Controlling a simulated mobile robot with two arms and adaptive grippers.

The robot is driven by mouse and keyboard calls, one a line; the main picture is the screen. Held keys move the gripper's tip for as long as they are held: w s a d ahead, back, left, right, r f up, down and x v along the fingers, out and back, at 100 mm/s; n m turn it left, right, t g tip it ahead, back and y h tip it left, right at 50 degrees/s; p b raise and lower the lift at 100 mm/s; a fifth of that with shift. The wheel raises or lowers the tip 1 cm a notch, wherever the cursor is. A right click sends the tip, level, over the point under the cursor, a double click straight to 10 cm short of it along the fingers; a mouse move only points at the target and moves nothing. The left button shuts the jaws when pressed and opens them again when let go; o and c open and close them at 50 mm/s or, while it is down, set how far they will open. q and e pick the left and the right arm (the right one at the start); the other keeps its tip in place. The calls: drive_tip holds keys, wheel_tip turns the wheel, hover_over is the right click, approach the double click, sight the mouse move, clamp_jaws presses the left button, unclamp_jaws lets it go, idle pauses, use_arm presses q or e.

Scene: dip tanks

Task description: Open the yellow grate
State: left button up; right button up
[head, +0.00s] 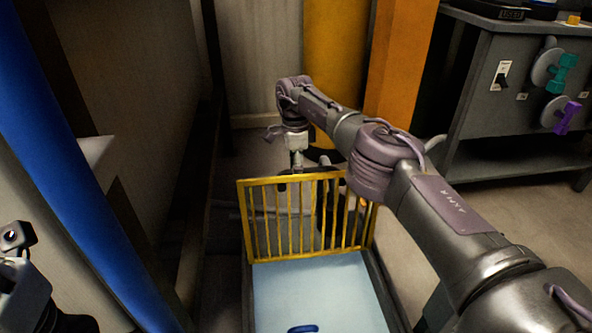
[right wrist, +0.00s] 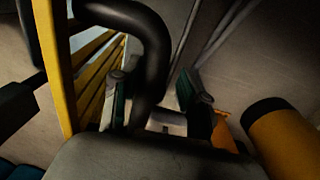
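The yellow grate (head: 311,181) stands upright across the far end of a light blue surface in the head view. In the right wrist view its yellow frame (right wrist: 55,70) and bars fill the left side. A thick black curved handle (right wrist: 152,45) arches beside the grate and passes down between the fingers of my right gripper (right wrist: 160,100). Those fingers stand apart, with a gap visible beside the handle. In the head view my right gripper (head: 297,172) points down at the grate's top, its fingertips mostly hidden. Part of my left gripper (head: 20,245) shows at lower left; its fingertips are unclear.
The light blue panel (head: 315,290) with a dark blue handle (head: 303,329) lies in front of the grate. A yellow column (head: 335,60) and an orange post (head: 401,60) stand behind. A blue post (head: 70,160) is at left, a grey control cabinet (head: 490,75) at right.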

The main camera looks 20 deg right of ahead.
drive_tip(key=shift+r, duration=0.1)
wheel_tip(320, 180, up, 10)
drive_tip(key=shift+f, duration=0.1)
idle(0.5)
idle(0.4)
